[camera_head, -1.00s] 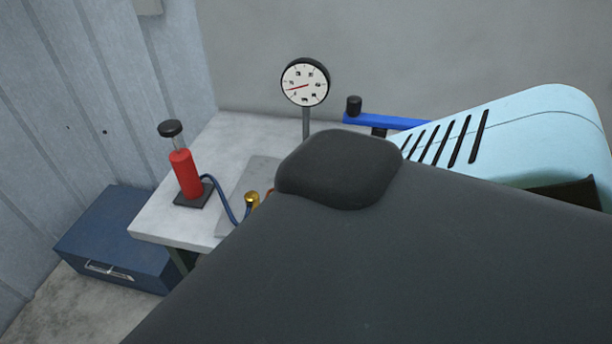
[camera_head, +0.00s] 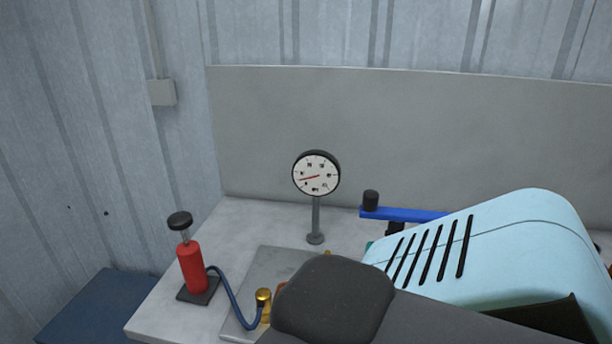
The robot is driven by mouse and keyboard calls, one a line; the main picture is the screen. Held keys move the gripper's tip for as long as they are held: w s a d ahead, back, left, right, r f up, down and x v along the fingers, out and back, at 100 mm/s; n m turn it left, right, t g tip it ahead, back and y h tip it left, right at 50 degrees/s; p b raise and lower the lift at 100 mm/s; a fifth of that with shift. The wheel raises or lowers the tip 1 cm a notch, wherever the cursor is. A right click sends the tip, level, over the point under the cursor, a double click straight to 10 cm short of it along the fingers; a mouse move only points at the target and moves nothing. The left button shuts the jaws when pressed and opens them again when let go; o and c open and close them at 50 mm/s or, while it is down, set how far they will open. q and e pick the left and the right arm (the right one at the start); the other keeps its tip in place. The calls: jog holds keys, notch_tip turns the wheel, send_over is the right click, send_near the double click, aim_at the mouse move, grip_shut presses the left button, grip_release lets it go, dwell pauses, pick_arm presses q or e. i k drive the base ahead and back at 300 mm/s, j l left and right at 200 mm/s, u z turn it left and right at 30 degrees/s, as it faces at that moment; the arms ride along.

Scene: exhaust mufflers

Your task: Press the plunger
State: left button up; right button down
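The plunger is a black knob (camera_head: 180,220) on a thin rod above a red cylinder (camera_head: 192,267). The knob is raised, with the rod showing below it. The cylinder stands upright on a small dark base plate on the left of the pale table (camera_head: 155,315). A blue hose (camera_head: 232,300) runs from it to a brass fitting (camera_head: 264,297). A round dial gauge (camera_head: 316,174) with a red needle stands on a post behind. Neither gripper is visible. A dark grey rounded shape in front hides part of the table.
A light blue slotted housing (camera_head: 500,250) fills the right side. A blue lever (camera_head: 405,214) with a black knob lies behind it. A dark blue box (camera_head: 90,305) stands on the floor at left. A grey panel and corrugated walls close the back and left.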

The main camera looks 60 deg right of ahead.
aim_at(181, 221)
jog(key=i+z, duration=0.2)
jog(key=i, duration=0.15)
jog(key=z, duration=1.5)
